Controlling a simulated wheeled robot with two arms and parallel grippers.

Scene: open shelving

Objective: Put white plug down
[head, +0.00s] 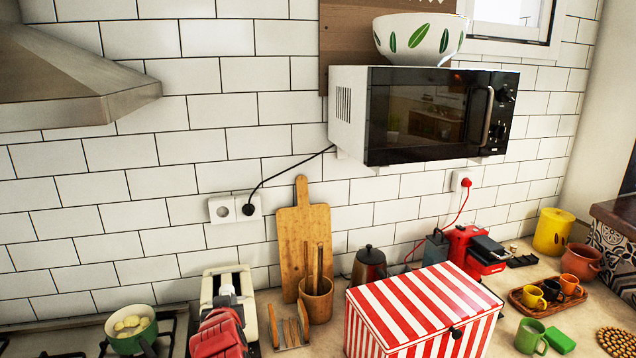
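A red plug (465,182) is in another white socket (459,175) at right, with a red cable hanging down. Neither of my grippers is in view.
A red-and-white striped box (420,310) fills the counter's front middle. A green pot (132,335) is on the stove; a tray (520,300) with cups is at right.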

